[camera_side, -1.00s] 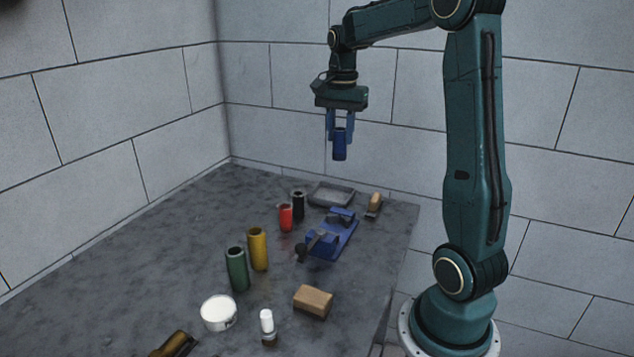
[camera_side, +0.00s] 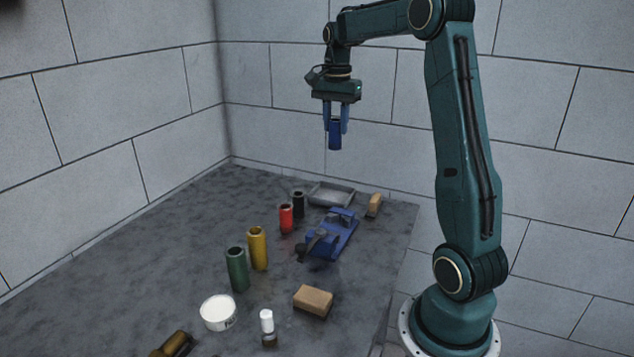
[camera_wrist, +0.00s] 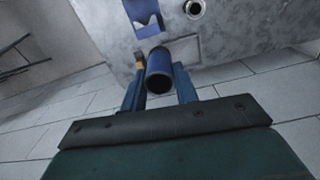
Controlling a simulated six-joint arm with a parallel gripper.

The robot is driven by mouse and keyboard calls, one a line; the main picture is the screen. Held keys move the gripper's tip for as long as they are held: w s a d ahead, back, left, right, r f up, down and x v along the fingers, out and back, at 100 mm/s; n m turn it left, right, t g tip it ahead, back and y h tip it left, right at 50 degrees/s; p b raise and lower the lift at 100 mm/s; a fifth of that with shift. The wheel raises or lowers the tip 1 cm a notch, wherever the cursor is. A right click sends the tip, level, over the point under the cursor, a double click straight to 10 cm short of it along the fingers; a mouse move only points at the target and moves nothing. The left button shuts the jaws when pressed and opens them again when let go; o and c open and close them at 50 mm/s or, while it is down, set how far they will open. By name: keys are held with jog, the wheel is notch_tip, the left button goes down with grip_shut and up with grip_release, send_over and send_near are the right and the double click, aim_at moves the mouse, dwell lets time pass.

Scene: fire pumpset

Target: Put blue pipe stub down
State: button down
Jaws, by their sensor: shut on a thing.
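The blue pipe stub (camera_side: 335,135) hangs upright between the fingers of my gripper (camera_side: 335,120), high above the far end of the table. My gripper is shut on it. In the wrist view the stub (camera_wrist: 159,72) shows its open end between the two blue fingers of my gripper (camera_wrist: 159,88). On the table below stand a red stub (camera_side: 285,218), a black stub (camera_side: 298,204), a yellow stub (camera_side: 257,249) and a green stub (camera_side: 237,269), roughly in a row.
A blue vise-like fixture (camera_side: 332,235) and a grey tray (camera_side: 331,195) lie below my gripper. A wood-coloured brush (camera_side: 374,205), a tan block (camera_side: 313,301), a white tin (camera_side: 218,313) and a small white-capped bottle (camera_side: 267,326) also stand there. The table's left side (camera_side: 150,240) is clear.

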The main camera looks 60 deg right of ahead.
jog(key=w+d+f+m, duration=0.1)
jog(key=w+d, duration=0.3)
jog(key=d, duration=0.5)
jog(key=shift+w+d+m, duration=0.25)
jog(key=shift+d+m, duration=0.1)
jog(key=shift+m, duration=0.15)
jog(key=shift+f, duration=0.1)
notch_tip(320, 180, down, 16)
jog(key=shift+r, duration=0.2)
jog(key=shift+f, duration=2.1)
jog(key=shift+f, duration=0.2)
jog(key=c, duration=1.1)
grip_release()
